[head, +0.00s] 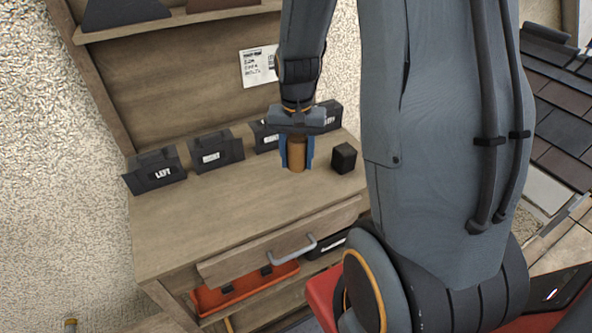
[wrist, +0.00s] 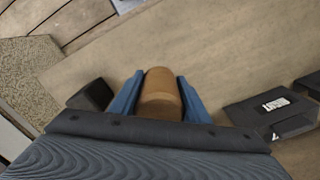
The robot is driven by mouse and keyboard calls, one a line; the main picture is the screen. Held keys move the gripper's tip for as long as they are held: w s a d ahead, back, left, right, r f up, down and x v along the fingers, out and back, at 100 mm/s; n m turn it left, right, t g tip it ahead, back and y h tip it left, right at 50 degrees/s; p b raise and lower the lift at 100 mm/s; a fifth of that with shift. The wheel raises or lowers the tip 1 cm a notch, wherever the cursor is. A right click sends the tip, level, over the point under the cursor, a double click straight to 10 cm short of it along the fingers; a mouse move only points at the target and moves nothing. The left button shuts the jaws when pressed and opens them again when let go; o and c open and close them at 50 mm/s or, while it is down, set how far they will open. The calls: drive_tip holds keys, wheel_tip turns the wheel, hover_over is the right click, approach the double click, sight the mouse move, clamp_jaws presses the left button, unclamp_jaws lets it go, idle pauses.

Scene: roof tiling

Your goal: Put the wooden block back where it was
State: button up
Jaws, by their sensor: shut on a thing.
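The wooden block (head: 297,153) is a brown, upright, rounded piece at the bench top, left of a small black cube. My gripper (head: 297,160) points down with its blue fingers on either side of the block, shut on it. In the wrist view the block (wrist: 161,95) sits between the two blue fingers (wrist: 160,98). Whether its base touches the bench top is hard to tell.
The wooden bench (head: 215,220) has a part-open drawer (head: 285,240). The black cube (head: 343,158) stands close to the right of my gripper. Black labelled holders, one marked LEFT (head: 157,172), line the back. The bench's front left is clear.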

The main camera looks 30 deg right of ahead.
sight(297, 140)
drive_tip(key=shift+f+p, duration=0.35)
drive_tip(key=shift+f, duration=2.15)
drive_tip(key=shift+f, duration=0.15)
drive_tip(key=o, duration=1)
drive_tip(key=shift+o, duration=0.2)
wheel_tip(297, 140, up, 12)
drive_tip(key=shift+r+b, duration=0.1)
drive_tip(key=shift+b, duration=0.85)
drive_tip(key=s+a+f+n, duration=0.2)
drive_tip(key=s+a+n, duration=0.4)
drive_tip(key=s+a, duration=0.3)
drive_tip(key=shift+s+a+n+t, duration=0.2)
drive_tip(key=shift+s+n+t, duration=0.15)
drive_tip(key=shift+n+t, duration=0.05)
